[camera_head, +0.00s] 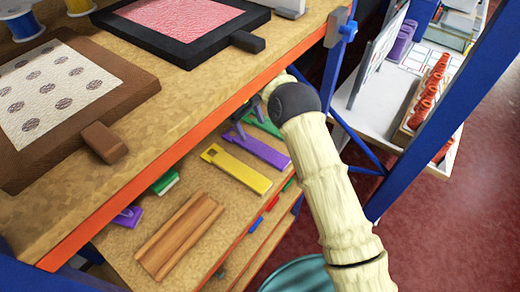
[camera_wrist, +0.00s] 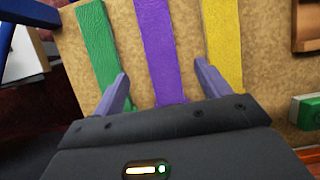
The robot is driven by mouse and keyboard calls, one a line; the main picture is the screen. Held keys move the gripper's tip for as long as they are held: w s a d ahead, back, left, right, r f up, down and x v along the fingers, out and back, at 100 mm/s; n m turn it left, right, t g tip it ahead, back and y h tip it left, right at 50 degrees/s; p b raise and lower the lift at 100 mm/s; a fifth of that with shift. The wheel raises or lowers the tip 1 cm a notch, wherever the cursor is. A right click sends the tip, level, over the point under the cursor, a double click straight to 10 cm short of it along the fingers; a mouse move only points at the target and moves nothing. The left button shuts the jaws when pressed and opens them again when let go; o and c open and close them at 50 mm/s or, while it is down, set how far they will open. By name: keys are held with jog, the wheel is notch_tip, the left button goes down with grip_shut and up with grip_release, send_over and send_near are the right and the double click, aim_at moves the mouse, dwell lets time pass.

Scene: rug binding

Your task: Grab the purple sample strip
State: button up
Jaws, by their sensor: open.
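The purple sample strip (camera_head: 268,154) lies flat on the lower shelf between a yellow strip (camera_head: 236,170) and a green strip (camera_head: 263,123). In the wrist view the purple strip (camera_wrist: 166,50) runs up the middle, with the green strip (camera_wrist: 98,45) to its left and the yellow strip (camera_wrist: 223,35) to its right.
The upper shelf's orange edge (camera_head: 215,130) runs close beside the strips, with framed rug samples (camera_head: 60,95) on top. Wooden slats (camera_head: 180,235) lie nearer on the lower shelf. A blue post (camera_head: 440,110) and a white side table (camera_head: 375,110) stand to the right.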

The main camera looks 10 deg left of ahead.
aim_at(260, 148)
jog(key=shift+x, duration=1.65)
jog(key=shift+f, duration=0.1)
jog(key=shift+p+x, duration=1.15)
jog(key=shift+x, duration=1.35)
jog(key=shift+c, duration=0.5)
jog(key=shift+w, duration=0.1)
jog(key=c, duration=1)
